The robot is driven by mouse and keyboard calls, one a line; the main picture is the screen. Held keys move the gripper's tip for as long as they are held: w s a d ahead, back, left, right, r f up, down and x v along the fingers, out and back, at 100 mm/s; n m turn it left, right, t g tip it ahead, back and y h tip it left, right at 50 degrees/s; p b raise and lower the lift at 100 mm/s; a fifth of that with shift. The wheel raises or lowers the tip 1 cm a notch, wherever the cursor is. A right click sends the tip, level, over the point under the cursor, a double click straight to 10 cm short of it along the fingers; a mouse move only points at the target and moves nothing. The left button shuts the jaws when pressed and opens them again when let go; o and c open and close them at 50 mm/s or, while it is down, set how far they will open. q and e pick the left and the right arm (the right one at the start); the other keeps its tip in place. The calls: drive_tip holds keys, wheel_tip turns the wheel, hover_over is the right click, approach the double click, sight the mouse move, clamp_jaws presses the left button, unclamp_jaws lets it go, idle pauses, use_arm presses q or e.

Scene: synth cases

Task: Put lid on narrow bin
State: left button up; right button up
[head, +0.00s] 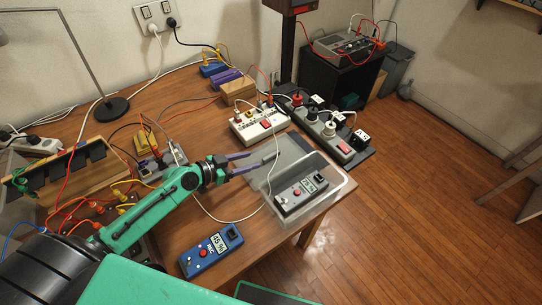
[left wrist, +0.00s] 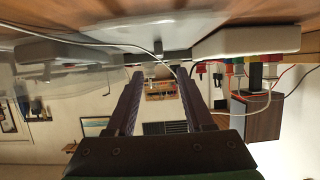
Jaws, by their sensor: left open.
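The narrow bin (head: 335,193) is a clear plastic box at the table's right edge in the head view. It is open at the top, and a grey meter (head: 299,192) shows inside it. A flat grey translucent panel, seemingly the lid (head: 291,145), lies just beyond the bin, with a small grey handle. The lid also shows, pale and upside down, in the left wrist view (left wrist: 120,28). My left gripper (head: 257,161) is open, its purple fingers pointing at the lid's handle with nothing visible between them. Whether they touch it I cannot tell. My right gripper is not in view.
A white power strip (head: 258,124) stands just behind the lid. A darker strip with plugs (head: 328,129) is to its right. A blue meter (head: 211,250) lies near the front edge. A white cable loops past my gripper and the bin. Loose wires crowd the left.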

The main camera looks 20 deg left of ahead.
sight(269, 155)
use_arm(q)
drive_tip(key=p+x, duration=0.1)
drive_tip(key=x, duration=0.3)
drive_tip(key=shift+w, duration=0.15)
drive_tip(key=x, duration=0.4)
drive_tip(key=shift+p, duration=0.4)
drive_tip(key=shift+d+f, duration=0.1)
drive_tip(key=shift+f, duration=0.15)
drive_tip(key=shift+r, duration=0.1)
clamp_jaws()
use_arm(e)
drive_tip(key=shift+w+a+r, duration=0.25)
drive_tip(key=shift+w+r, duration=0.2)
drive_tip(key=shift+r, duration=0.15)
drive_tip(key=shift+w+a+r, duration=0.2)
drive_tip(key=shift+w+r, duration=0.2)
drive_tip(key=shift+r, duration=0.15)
